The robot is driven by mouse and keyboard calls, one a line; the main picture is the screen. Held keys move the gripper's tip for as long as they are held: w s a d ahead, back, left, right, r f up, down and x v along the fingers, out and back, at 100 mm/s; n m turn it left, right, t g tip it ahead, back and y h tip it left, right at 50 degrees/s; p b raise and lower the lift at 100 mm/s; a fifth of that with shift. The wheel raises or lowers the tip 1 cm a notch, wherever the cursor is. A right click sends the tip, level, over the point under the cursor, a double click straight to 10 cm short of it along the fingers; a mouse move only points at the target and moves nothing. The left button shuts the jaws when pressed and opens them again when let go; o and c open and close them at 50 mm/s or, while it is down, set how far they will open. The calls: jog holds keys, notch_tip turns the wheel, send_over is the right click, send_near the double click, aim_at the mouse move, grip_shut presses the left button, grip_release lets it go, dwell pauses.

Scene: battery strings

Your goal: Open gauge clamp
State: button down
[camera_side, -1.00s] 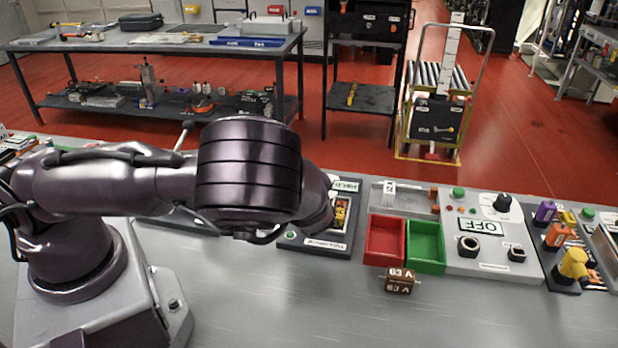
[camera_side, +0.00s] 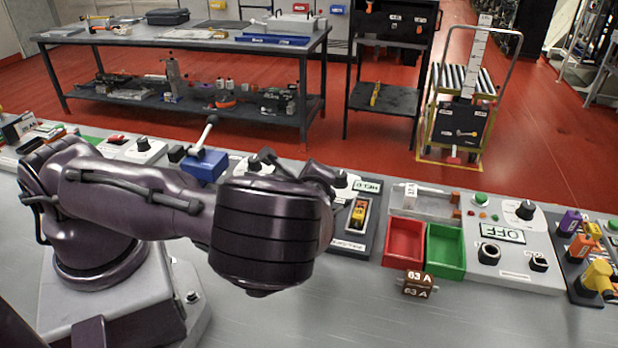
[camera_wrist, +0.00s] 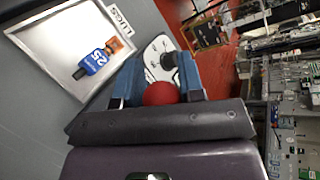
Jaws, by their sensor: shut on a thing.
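My gripper (camera_wrist: 158,86) shows in the wrist view, its two blue fingers closed on a round red knob (camera_wrist: 160,94). In the side view my own arm hides the fingers and the knob. A dark fixture (camera_side: 349,243) with a green display reading HELD (camera_side: 366,186) stands just right of my wrist. A yellow and black cell (camera_side: 357,215) lies in its slot. A white dial plate (camera_side: 341,181) is partly hidden beside the display. I cannot tell which part is the gauge clamp's handle in the side view.
A red bin (camera_side: 404,244) and a green bin (camera_side: 445,252) stand right of the fixture, with a brown 63 A block (camera_side: 418,285) in front. A panel reading OFF (camera_side: 502,233) is further right. A blue block with an upright lever (camera_side: 205,163) stands behind my arm.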

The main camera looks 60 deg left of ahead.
jog(key=c, duration=0.8)
grip_release()
jog(key=shift+w+d+r, duration=0.1)
jog(key=shift+w, duration=0.05)
jog(key=v, duration=1.3)
